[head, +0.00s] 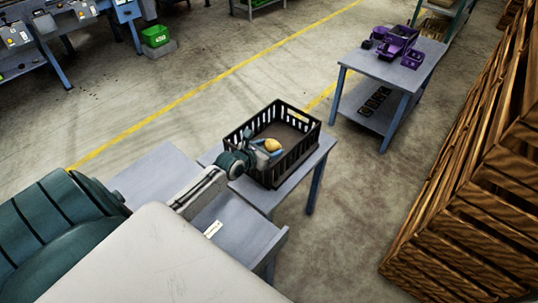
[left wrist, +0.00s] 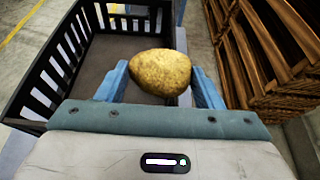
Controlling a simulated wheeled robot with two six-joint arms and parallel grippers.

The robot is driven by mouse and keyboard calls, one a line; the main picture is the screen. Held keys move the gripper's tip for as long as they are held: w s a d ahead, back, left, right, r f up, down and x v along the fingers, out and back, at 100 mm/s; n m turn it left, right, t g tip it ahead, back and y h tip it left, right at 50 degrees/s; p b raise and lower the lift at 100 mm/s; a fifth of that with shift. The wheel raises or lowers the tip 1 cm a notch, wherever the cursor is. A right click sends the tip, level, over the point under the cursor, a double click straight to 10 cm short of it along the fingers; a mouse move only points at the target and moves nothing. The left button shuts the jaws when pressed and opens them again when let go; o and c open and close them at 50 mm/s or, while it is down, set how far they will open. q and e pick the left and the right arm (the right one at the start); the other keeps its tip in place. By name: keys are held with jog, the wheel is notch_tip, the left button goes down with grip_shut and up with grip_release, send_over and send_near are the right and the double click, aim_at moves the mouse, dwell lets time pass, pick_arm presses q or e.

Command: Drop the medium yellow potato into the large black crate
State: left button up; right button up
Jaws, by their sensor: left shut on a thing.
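The medium yellow potato (head: 273,145) is held between the blue fingers of my left gripper (head: 266,150). In the left wrist view the potato (left wrist: 160,72) sits between the two fingertips (left wrist: 160,82). The gripper is shut on it. The large black crate (head: 300,153) stands on a grey table, with slatted walls and an open top. In the head view the gripper and potato are over the crate's near left part. The left wrist view shows the crate's slatted wall (left wrist: 55,65) and bare floor beyond the potato. My right gripper is not in view.
The grey table (head: 325,146) carries the crate near its edge. Another grey table (head: 375,69) at the back right holds purple items (head: 399,40). Stacked wooden crates (head: 480,190) stand on the right. A green bin (head: 155,36) sits at the back left. Open concrete floor lies between.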

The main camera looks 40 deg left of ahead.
pick_arm(q)
notch_tip(320, 180, down, 3)
jog(key=shift+s+d+r+b, duration=0.1)
jog(key=shift+r+b, duration=0.05)
jog(key=shift+b, duration=0.35)
jog(key=shift+f, duration=0.5)
jog(key=o, duration=1)
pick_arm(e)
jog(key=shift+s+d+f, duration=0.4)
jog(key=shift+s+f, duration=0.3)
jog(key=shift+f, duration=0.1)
pick_arm(q)
jog(key=shift+r, duration=0.1)
